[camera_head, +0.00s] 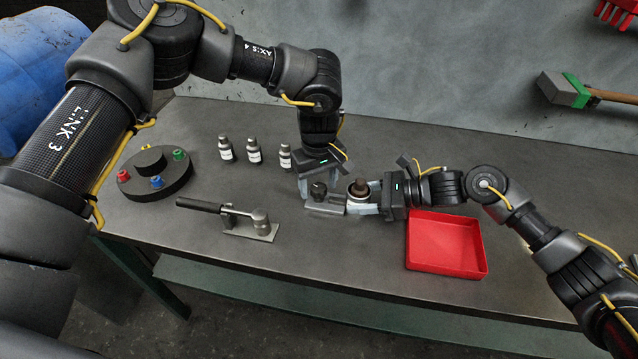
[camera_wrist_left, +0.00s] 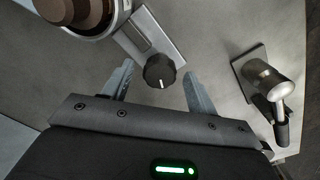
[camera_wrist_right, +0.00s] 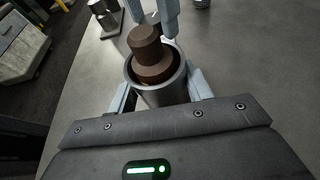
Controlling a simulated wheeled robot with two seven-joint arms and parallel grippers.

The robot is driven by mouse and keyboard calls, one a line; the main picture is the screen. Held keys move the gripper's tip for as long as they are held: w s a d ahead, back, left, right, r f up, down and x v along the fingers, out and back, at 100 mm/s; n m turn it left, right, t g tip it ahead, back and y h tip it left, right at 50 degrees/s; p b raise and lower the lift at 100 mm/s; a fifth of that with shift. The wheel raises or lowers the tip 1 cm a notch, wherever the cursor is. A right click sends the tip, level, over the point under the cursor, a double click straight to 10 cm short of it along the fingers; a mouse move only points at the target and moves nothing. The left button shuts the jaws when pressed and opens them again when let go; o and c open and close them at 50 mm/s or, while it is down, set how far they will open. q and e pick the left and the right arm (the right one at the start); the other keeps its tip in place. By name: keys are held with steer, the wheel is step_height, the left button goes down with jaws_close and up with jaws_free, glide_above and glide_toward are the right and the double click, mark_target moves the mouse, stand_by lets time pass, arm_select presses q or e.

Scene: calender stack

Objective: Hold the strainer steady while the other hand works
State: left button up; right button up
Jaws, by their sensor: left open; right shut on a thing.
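No mesh strainer is plain to see; the held thing is a grey metal cup (camera_wrist_right: 160,94) with a stepped brown piece (camera_wrist_right: 150,55) standing in its mouth. My right gripper (camera_head: 360,198) is shut on the cup from both sides, and the cup looks upright at one end of a grey metal base (camera_head: 325,210). My left gripper (camera_head: 319,190) points down over that base, open. Its fingers stand either side of a round black knob (camera_wrist_left: 160,70) with a white mark, with gaps showing. The cup's underside is hidden.
A lever device (camera_head: 250,229) with a black handle lies left of the base. Several small bottles (camera_head: 254,151) stand behind it. A round dial fixture (camera_head: 155,172) with coloured knobs is at far left. A red tray (camera_head: 445,243) lies right, near my right arm. The front middle table is clear.

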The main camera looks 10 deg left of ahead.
arm_select(q)
steer(key=shift+f, duration=0.2)
steer(key=c, duration=1)
steer(key=shift+n, duration=0.3)
